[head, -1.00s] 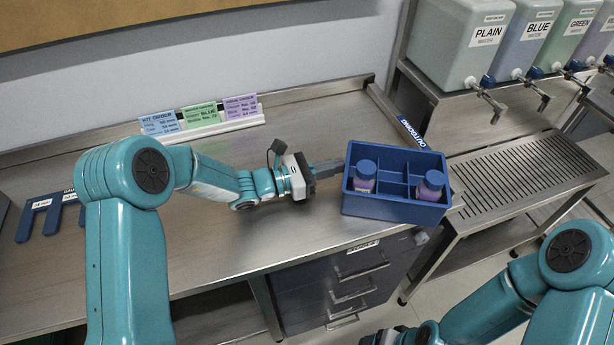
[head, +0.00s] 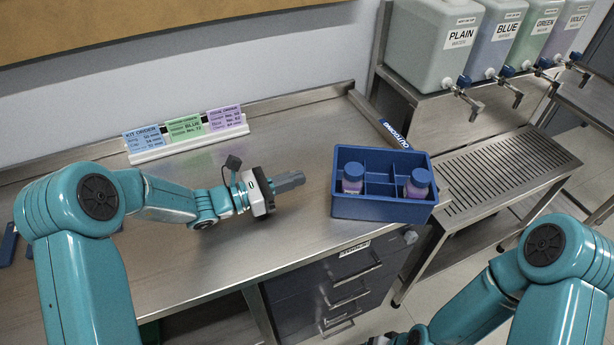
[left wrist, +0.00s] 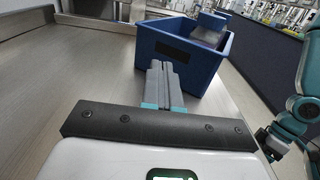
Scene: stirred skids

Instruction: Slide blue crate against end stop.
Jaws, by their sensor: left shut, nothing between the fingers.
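The blue crate (head: 382,208) stands upright on the steel bench near its right end, with two purple bottles with blue caps (head: 353,178) (head: 418,184) in its compartments. The end stop (head: 380,120), a raised bar labelled OUTGOING, runs along the bench's right edge. The crate hides its near part, so I cannot tell whether they touch. My left gripper (head: 301,178) is shut and empty, left of the crate with a small gap. In the left wrist view its closed fingers (left wrist: 161,66) point toward the crate wall (left wrist: 185,62).
A white rack of order cards (head: 188,140) stands at the back of the bench. Right of the bench are a slotted drain stand (head: 500,178) and several water tanks (head: 440,45). Drawers (head: 335,285) lie below. The bench between cards and crate is clear.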

